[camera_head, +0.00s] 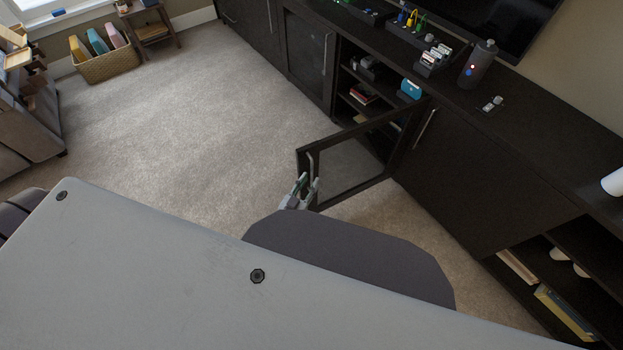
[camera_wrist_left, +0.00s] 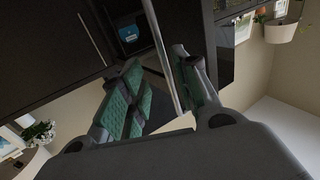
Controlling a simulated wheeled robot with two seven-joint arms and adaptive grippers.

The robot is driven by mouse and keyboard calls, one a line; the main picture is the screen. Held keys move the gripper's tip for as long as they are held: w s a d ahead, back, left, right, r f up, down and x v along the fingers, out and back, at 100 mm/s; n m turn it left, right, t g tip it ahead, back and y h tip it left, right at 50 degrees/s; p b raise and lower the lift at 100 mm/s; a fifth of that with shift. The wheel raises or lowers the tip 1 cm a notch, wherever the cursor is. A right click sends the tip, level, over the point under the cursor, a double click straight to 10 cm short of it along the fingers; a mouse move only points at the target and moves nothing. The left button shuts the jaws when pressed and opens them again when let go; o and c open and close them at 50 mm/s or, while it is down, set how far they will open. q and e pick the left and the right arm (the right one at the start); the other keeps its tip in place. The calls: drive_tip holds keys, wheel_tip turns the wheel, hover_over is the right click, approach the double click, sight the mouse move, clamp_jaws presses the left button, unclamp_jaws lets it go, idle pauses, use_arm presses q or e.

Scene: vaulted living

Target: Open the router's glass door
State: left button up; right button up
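The glass door (camera_head: 349,167), dark-framed, stands swung well out from the cabinet, hinged on its right side. Its silver bar handle (camera_head: 311,162) is near the free left edge and also shows in the left wrist view (camera_wrist_left: 160,55). My left gripper (camera_head: 306,185) is at the handle's lower part. In the left wrist view the green-padded fingers (camera_wrist_left: 160,75) are apart, with the bar between them, closer to the right finger; contact is unclear. A blue device (camera_head: 410,90), perhaps the router, sits inside the open compartment. My right gripper is not in view.
A red book (camera_head: 363,94) and small items lie on the compartment's shelves. A grey cylinder (camera_head: 478,64) and small gadgets stand on the cabinet top. Open carpet (camera_head: 200,110) lies left of the door. A basket (camera_head: 106,66) and sofa (camera_head: 28,135) are farther left.

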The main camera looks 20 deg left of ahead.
use_arm(q)
drive_tip(key=s+a, duration=0.1)
drive_tip(key=s, duration=0.7)
drive_tip(key=shift+s+a, duration=0.15)
drive_tip(key=shift+a, duration=0.05)
idle(0.7)
